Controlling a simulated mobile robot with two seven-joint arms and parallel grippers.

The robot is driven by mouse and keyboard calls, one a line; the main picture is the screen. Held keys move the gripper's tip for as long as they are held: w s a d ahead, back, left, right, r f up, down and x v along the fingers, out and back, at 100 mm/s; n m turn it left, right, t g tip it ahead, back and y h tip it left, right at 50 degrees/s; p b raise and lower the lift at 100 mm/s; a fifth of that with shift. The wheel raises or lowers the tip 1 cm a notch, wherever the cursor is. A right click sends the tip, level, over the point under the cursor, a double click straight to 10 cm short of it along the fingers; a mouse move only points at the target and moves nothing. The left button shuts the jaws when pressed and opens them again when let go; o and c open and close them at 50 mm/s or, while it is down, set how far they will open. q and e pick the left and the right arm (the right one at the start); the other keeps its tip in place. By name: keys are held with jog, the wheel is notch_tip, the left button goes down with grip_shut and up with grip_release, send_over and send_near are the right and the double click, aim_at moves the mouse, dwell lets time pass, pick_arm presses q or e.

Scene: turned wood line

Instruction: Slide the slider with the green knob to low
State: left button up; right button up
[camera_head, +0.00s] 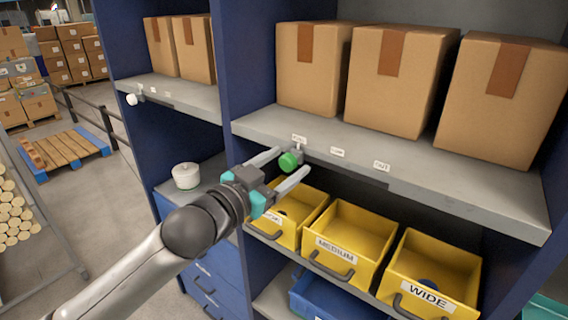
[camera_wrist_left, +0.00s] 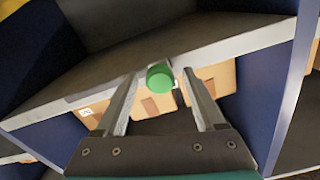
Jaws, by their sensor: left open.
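The green knob (camera_head: 290,160) sticks out from under the front edge of the grey shelf (camera_head: 420,180), below the leftmost of three small white labels (camera_head: 299,139). The middle label (camera_head: 337,152) and the right label (camera_head: 381,166) lie further right along the edge; their print is too small to read surely. My left gripper (camera_head: 293,161) is open, with its fingers reaching toward the shelf edge on either side of the knob. In the left wrist view the knob (camera_wrist_left: 160,78) shows between the two fingertips, with a gap on each side. My right gripper is not in view.
Cardboard boxes (camera_head: 390,80) stand on the shelf above. Yellow bins (camera_head: 345,240), two readable as MEDIUM and WIDE, sit below the slider. A second, white knob (camera_head: 132,99) is on the left shelf. A blue upright (camera_head: 228,60) stands left of the green knob.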

pick_arm(q)
grip_shut()
dwell(0.6)
dwell(0.8)
